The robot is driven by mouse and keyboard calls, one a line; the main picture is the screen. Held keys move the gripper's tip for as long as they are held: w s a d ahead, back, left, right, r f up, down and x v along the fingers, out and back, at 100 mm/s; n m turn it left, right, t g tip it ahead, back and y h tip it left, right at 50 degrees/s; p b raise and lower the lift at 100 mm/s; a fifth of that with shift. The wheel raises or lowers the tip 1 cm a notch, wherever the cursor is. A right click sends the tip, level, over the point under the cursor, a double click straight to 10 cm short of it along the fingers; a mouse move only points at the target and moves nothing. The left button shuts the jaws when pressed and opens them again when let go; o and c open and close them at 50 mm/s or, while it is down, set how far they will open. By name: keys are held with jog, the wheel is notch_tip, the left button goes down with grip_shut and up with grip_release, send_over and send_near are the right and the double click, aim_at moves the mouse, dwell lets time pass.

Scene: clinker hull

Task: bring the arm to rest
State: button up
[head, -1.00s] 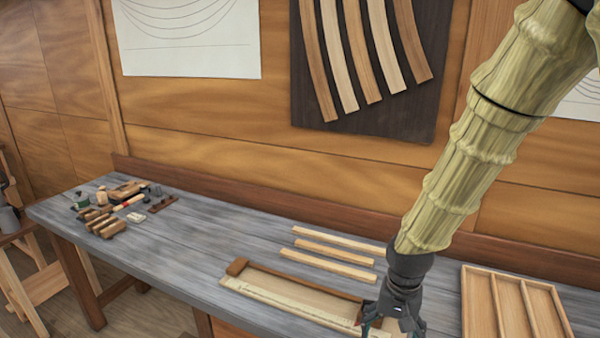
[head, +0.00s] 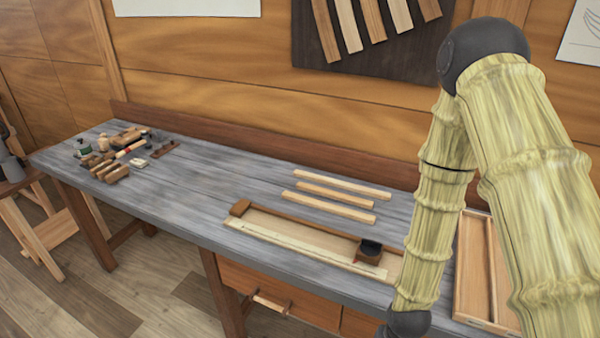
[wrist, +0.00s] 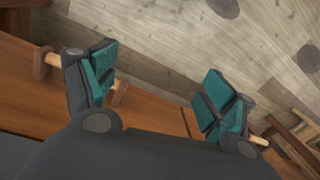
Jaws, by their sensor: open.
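My arm comes down the right side of the head view, bent at a dark joint, with its wrist end low in front of the bench's front edge. My gripper is cut off below the head view. In the wrist view my gripper (wrist: 158,92) is open, its teal-padded fingers wide apart with nothing between them. Behind the fingers show the brown bench front and the plank floor (wrist: 190,45).
The grey workbench (head: 205,205) holds a long shallow tray (head: 300,247) with a small dark box (head: 370,250), three pale strips (head: 335,199) and several tools (head: 120,150) at left. A divided wooden box (head: 468,270) is partly behind my arm. A drawer (head: 290,300) is below.

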jog(key=s+d+f+n+b, duration=0.1)
jog(key=s+d+f+n, duration=0.1)
jog(key=s+f, duration=0.9)
jog(key=s, duration=0.3)
jog(key=shift+s+d+h, duration=0.25)
jog(key=shift+s+h, duration=0.05)
jog(key=shift+h, duration=0.1)
jog(key=shift+f+b, duration=1.3)
jog(key=shift+b, duration=0.1)
jog(key=shift+c, duration=0.4)
